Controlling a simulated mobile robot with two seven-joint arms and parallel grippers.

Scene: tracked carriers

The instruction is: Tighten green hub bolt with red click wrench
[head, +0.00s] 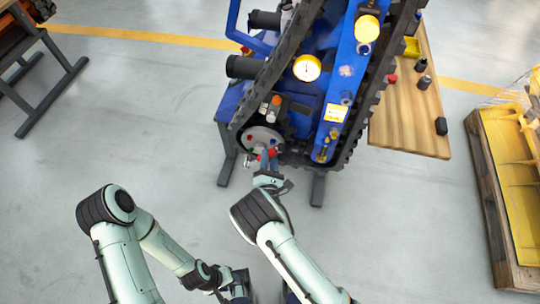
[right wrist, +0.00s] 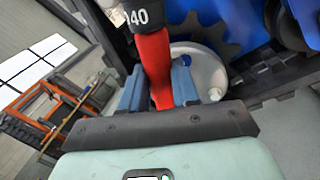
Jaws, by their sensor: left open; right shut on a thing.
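The red click wrench (right wrist: 155,66) is between the blue fingers of my right gripper (right wrist: 158,78), which is shut on its red handle. A dark part of the wrench marked "040" is above the handle in the right wrist view. In the head view my right gripper (head: 268,164) is at the front of the pale round hub (head: 258,134) at the lower end of the track. The right wrist view shows the hub (right wrist: 208,72) just behind the fingers. I cannot make out the green bolt or whether the wrench touches it. My left gripper (head: 238,287) is open, low in the head view.
The blue tracked carrier (head: 340,85) stands on dark supports. A wooden table (head: 405,125) with small dark parts is to its right, and a yellow crate (head: 495,150) on a pallet is at the far right.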

